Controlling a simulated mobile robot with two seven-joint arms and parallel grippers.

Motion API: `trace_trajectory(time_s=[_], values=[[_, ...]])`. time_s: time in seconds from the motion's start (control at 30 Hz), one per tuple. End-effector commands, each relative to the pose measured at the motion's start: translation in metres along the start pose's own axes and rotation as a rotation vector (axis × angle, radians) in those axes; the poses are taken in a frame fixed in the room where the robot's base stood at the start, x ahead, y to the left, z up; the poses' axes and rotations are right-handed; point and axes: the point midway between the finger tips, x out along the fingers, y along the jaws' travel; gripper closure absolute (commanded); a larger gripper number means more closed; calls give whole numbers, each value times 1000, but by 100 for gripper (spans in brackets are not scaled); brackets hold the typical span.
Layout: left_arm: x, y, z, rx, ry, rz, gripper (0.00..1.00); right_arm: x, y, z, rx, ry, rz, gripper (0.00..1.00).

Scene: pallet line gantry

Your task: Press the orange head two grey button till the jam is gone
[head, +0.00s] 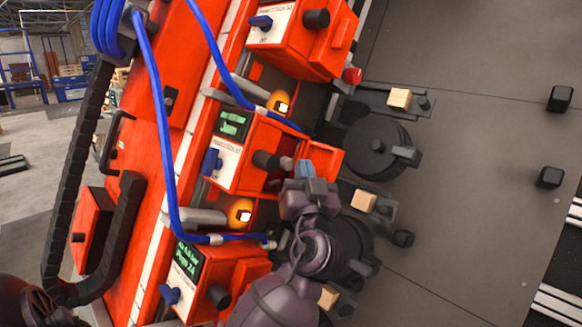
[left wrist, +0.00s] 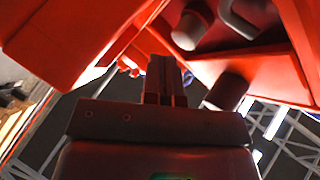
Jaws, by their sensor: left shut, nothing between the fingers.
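In the head view, the middle orange head (head: 250,150) has a small screen (head: 233,122) with green text that seems to read "Jam". In the left wrist view, my shut fingers (left wrist: 165,78) point toward an orange housing with grey cylinders (left wrist: 228,90).
Similar orange heads stand above (head: 303,38) and below (head: 205,275). Blue hoses (head: 158,110) run along the orange frame. A red knob (head: 352,76) sits near the upper head.

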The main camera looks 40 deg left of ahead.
Motion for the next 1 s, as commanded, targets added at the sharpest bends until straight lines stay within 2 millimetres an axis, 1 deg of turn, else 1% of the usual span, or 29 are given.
trace_trajectory(time_s=[0.1,0.33,0.8,1.0], values=[[0,0,-1,0,1,0,100,-2,0,4,1,-7,1,60],[-2,2,-1,0,0,0,100,-1,0,6,1,-11,1,60],[-28,21,-18,-1,-1,1,100,10,-2,16,-2,-15,-4,60],[-35,26,-25,0,0,0,100,11,-3,20,-2,-20,-4,60]])
